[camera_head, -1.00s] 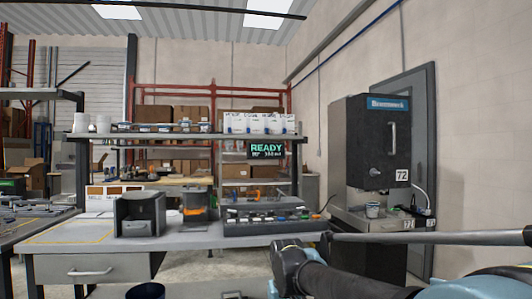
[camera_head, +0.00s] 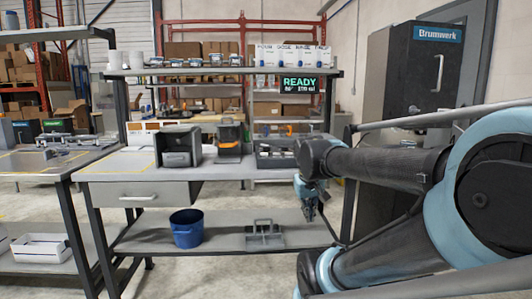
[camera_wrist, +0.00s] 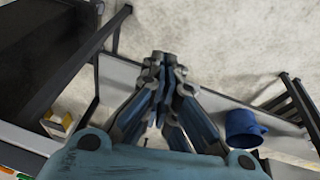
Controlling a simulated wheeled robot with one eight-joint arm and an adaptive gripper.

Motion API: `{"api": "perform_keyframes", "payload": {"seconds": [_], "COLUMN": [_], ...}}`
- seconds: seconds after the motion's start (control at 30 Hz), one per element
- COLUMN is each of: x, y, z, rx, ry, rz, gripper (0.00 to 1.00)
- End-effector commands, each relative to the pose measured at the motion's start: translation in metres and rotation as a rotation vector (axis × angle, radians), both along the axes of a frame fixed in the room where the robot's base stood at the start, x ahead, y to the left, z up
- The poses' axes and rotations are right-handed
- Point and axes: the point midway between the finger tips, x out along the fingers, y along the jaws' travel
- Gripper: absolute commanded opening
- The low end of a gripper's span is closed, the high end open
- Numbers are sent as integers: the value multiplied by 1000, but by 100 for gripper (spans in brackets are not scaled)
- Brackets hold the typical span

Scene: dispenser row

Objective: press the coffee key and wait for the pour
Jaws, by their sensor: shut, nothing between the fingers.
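A tall black Brumwerk machine (camera_head: 410,65) with a vertical handle stands at the right. Its lower front is hidden behind my arm. A dark display (camera_head: 299,84) over the bench reads READY in green, with a smaller blurred line below. I cannot pick out a coffee key or any pour. My gripper (camera_head: 310,213) hangs pointing down in front of the bench's right end, apart from the machine. In the wrist view my gripper (camera_wrist: 166,62) has its fingers together and empty, over the floor.
A grey bench (camera_head: 125,165) carries a black open-fronted box (camera_head: 180,147), an orange-and-black unit (camera_head: 229,138) and a dark tray of small items (camera_head: 275,153). A blue bucket (camera_head: 187,229) and a grey caddy (camera_head: 264,235) sit on its lower shelf. Another table is left.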

Motion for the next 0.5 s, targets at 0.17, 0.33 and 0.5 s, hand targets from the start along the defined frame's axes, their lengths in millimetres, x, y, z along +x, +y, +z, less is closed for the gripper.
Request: {"api": "perform_keyframes", "payload": {"seconds": [0.17,0.33,0.5], "x": [49,95,143], "y": [4,11,23], "z": [41,78,113], "rx": [-55,-103,-151], "ry": [-48,-97,-147], "rz": [38,75,114], "gripper": [0,0,0]}}
